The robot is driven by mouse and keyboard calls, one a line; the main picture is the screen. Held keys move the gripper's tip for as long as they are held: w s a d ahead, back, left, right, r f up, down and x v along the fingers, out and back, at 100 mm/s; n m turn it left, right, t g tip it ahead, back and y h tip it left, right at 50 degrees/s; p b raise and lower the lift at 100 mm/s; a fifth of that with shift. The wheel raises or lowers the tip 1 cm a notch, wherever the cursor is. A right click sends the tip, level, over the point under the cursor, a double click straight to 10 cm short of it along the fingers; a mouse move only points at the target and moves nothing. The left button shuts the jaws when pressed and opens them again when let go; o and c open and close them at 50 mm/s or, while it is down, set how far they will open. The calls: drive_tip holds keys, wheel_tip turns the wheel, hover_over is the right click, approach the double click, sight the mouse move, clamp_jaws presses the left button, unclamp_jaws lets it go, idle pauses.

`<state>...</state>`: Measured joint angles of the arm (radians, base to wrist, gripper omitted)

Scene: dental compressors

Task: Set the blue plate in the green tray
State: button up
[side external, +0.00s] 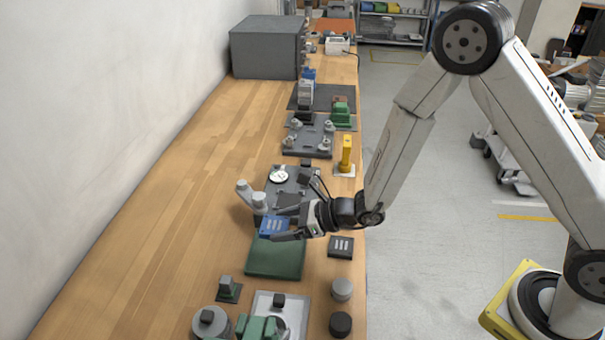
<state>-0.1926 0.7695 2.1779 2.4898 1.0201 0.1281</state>
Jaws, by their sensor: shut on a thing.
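The blue plate (273,227) is held between the fingers of my gripper (277,226), which reaches in from the right. The plate has pale markings on its top. The green tray (275,262) is a flat dark green rectangle on the wooden bench. The plate shows over the far edge of the tray. I cannot tell from this one view how high it is above the tray. The near finger lies across the plate's lower edge. The visible part of the tray is bare.
A grey fixture (283,179) with a white disc stands behind, with grey cylinders (258,202) beside the plate. A dark block (340,246) sits right of the tray. A yellow part (346,154) stands farther back. Bench space at left (150,220) is clear.

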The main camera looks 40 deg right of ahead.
sight(291, 256)
drive_tip(key=shift+f, duration=0.1)
drive_tip(key=shift+f, duration=3.95)
drive_tip(key=shift+f, duration=0.1)
drive_tip(key=o, duration=1.1)
drive_tip(key=shift+o, duration=0.2)
drive_tip(key=shift+s+d+r, duration=0.35)
drive_tip(key=shift+d, duration=0.05)
drive_tip(key=v, duration=1.1)
drive_tip(key=shift+a, duration=0.15)
